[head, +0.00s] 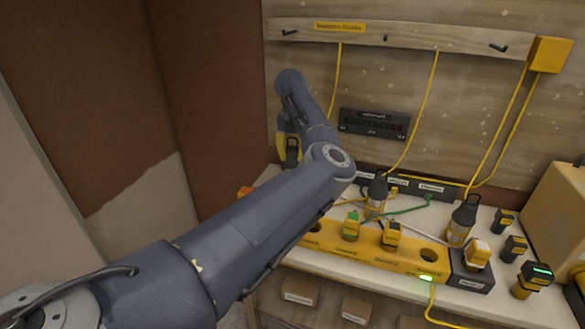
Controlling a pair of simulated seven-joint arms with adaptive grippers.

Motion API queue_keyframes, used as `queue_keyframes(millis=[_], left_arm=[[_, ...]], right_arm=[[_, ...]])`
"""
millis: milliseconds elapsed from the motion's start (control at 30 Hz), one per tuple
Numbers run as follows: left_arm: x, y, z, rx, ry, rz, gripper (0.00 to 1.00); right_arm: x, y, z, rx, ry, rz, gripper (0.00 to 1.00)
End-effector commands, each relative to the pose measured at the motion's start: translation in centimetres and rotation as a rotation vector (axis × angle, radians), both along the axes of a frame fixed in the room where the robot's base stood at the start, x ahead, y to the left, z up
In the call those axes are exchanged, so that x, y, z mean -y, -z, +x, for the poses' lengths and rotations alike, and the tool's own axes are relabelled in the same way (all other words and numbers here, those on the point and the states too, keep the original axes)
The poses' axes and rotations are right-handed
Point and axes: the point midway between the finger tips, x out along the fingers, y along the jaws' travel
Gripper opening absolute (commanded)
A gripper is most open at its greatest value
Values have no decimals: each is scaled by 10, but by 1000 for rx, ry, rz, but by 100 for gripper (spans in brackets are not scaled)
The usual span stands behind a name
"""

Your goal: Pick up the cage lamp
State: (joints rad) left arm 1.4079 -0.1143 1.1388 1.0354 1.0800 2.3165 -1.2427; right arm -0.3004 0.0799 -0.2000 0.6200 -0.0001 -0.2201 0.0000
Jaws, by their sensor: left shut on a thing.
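My left arm reaches in from the lower left and bends back at the wall. Its gripper (287,136) is mostly hidden behind my arm links. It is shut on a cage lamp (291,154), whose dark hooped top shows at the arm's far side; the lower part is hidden. Two similar dark-topped lamps stand on the bench: one cage lamp in the middle (377,192) and one farther right (462,220). My right gripper is not in view.
A yellow rack (375,262) with holes holds small yellow tools on the white bench (519,290). Several yellow-black battery-like blocks stand at the right. Yellow cables hang from a wall rail (430,38). A large beige case (558,215) stands at the right edge.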

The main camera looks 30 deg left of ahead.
Motion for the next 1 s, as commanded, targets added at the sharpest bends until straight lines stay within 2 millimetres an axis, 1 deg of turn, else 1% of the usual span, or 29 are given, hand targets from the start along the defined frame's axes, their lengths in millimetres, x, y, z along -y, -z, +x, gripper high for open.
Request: queue_keyframes(millis=[33,200,300,433,600,700,833,1000], left_arm=[[0,-16,1,5,0,0,0],[0,-55,1,4,1,0,0],[0,-74,0,4,1,-1,0],[0,-95,1,3,1,0,0],[0,-113,0,1,0,0,0],[0,-119,0,0,1,0,0],[0,-123,0,1,1,0,0],[0,-124,0,0,0,1,0]], right_arm=[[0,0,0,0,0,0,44],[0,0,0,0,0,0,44],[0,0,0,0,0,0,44],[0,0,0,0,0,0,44],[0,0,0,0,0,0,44],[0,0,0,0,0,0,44],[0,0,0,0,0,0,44],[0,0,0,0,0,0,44]])
